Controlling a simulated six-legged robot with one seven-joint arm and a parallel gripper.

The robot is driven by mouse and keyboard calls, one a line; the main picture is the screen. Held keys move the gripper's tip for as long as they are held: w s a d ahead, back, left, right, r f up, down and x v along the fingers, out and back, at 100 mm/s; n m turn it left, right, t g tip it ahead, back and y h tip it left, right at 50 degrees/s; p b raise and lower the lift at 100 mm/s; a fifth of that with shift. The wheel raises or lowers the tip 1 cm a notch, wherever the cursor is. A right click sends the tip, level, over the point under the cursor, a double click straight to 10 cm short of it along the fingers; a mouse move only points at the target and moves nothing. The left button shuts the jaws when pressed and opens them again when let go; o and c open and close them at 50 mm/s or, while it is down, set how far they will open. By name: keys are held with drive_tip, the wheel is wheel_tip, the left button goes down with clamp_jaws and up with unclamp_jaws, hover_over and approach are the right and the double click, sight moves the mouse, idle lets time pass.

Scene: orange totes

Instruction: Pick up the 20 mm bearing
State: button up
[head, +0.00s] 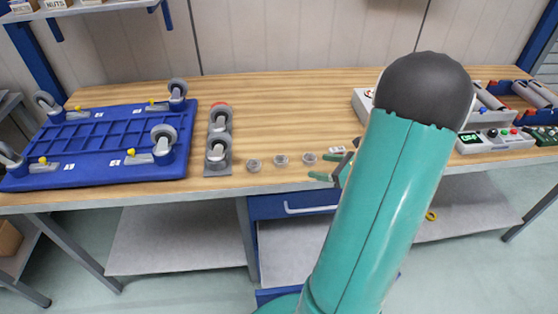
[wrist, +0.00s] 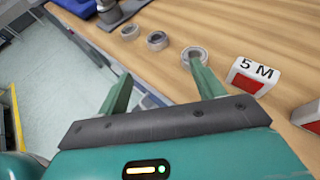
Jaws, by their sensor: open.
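Three grey ring-shaped bearings stand in a row near the front edge of the wooden bench: left (head: 254,164), middle (head: 280,159) and right (head: 310,158). I cannot read a size on any of them, so I cannot tell which is the 20 mm one. My gripper (head: 328,168) is open and empty, just right of the right bearing. In the wrist view, its fingers (wrist: 162,77) are apart. The right fingertip overlaps the lower edge of the nearest bearing (wrist: 194,56); I cannot tell whether they touch. The other two bearings (wrist: 157,40) lie farther left.
A white block marked "5 M" (wrist: 254,76) sits right of the nearest bearing. Two casters on a grey plate (head: 218,150) stand left of the bearings. A blue wheeled dolly (head: 95,152) lies farther left. A blue drawer (head: 290,206) is under the bench edge.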

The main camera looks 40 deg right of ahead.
sight(283, 160)
drive_tip(key=x, duration=1.3)
drive_tip(key=shift+w+a, duration=0.2)
drive_tip(key=shift+a, duration=0.15)
drive_tip(key=shift+r, duration=0.1)
drive_tip(key=c, duration=1.1)
drive_tip(key=shift+r, duration=0.1)
